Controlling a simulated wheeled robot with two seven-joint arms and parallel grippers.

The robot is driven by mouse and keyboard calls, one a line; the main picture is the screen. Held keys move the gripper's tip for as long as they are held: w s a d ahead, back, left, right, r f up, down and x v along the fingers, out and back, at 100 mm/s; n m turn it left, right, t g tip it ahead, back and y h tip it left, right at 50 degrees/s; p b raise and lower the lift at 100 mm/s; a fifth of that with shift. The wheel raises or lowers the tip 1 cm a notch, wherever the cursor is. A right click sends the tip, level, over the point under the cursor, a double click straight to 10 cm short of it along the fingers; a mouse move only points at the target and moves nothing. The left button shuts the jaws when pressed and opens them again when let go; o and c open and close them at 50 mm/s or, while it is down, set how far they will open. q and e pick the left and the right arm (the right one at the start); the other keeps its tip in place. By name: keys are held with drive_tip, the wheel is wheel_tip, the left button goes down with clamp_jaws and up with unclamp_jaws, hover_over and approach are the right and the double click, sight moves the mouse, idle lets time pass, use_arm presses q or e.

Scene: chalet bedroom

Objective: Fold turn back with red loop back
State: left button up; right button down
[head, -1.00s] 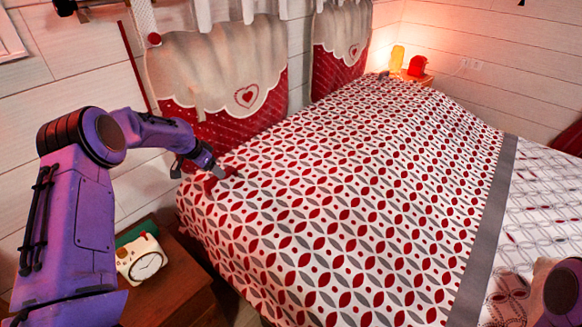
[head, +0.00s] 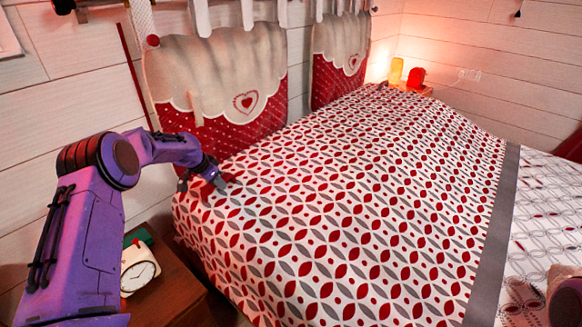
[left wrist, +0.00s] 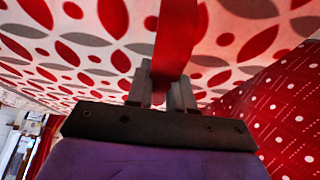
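The cover with red and grey leaf shapes (head: 340,200) lies spread over the bed, with a grey band (head: 497,225) along its right side. A red loop (head: 206,189) shows at its left corner near the headboard. My left gripper (head: 221,181) is at that corner, low over the cover. In the left wrist view the red loop (left wrist: 178,38) runs as a strap down between the fingers of my left gripper (left wrist: 161,88), which look closed on it. Part of the loop is hidden behind the fingers. My right gripper is out of view; only part of my right arm shows at lower right.
Two red and cream padded headboard covers (head: 222,85) hang along the wall behind the bed. A wooden nightstand (head: 175,290) with a white clock (head: 139,270) stands below my left arm. A red lamp (head: 416,76) and a yellow object (head: 396,70) stand at the far corner.

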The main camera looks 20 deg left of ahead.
use_arm(q)
drive_tip(key=shift+y, duration=0.6)
drive_tip(key=r+p, duration=0.2)
drive_tip(key=r, duration=0.1)
drive_tip(key=d+r+p, duration=0.1)
drive_tip(key=r+p, duration=0.1)
drive_tip(key=p, duration=0.1)
drive_tip(key=d+r+p, duration=0.1)
drive_tip(key=r+p, duration=0.2)
drive_tip(key=shift+s+d+r, duration=0.1)
drive_tip(key=shift+s+r, duration=0.2)
drive_tip(key=shift+m+t+y, duration=0.3)
drive_tip(key=shift+t+y, duration=0.1)
drive_tip(key=shift+y, duration=0.2)
drive_tip(key=d+r+p, duration=0.1)
drive_tip(key=r+p, duration=0.1)
drive_tip(key=s+d+r+p, duration=0.1)
drive_tip(key=d+r+p, duration=0.1)
drive_tip(key=r+p, duration=0.1)
drive_tip(key=d+r+p, duration=0.1)
drive_tip(key=r+p, duration=0.1)
drive_tip(key=p, duration=0.1)
drive_tip(key=shift+s+d+r, duration=0.2)
drive_tip(key=shift+r, duration=0.1)
